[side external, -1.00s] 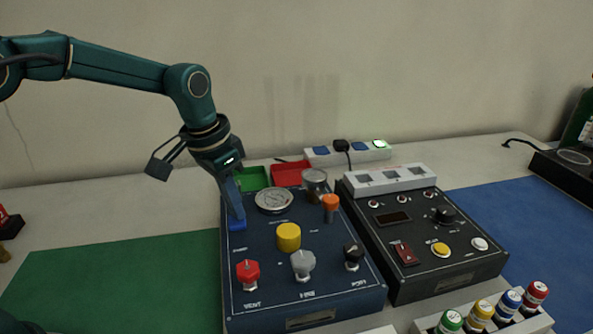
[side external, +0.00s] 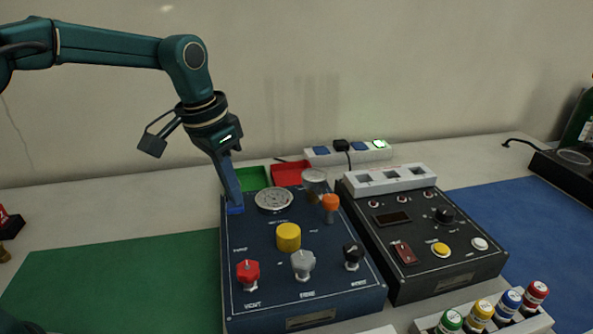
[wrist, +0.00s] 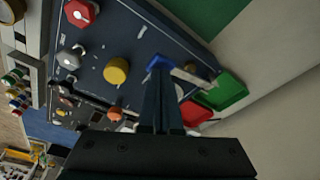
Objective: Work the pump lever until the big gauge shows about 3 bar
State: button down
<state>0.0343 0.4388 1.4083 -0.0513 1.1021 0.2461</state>
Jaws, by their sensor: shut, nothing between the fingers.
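The dark blue panel (side external: 262,262) carries the round big gauge (side external: 274,199) near its far edge; the gauge reading is too small to tell. The blue lever grip (side external: 235,211) is at the panel's far left, beside the gauge. In the wrist view, the blue grip (wrist: 158,62) shows at the end of a pale bar. My gripper (side external: 235,204) points down with its fingers shut and empty, and its tips are at the blue grip. In the wrist view, the shut fingers (wrist: 160,78) reach to the grip and seem to touch it.
Red (side external: 248,274), grey (side external: 303,264) and black (side external: 353,255) knobs, a yellow knob (side external: 288,237) and an orange-topped part (side external: 330,206) stand on the panel. Green (side external: 251,178) and red (side external: 290,173) trays lie behind. A black control box (side external: 425,258) stands to the right.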

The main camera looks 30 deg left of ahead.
dwell(0.5)
jog(key=shift+f, duration=0.7)
jog(key=shift+r, duration=0.8)
notch_tip(320, 180, up, 7)
dwell(0.4)
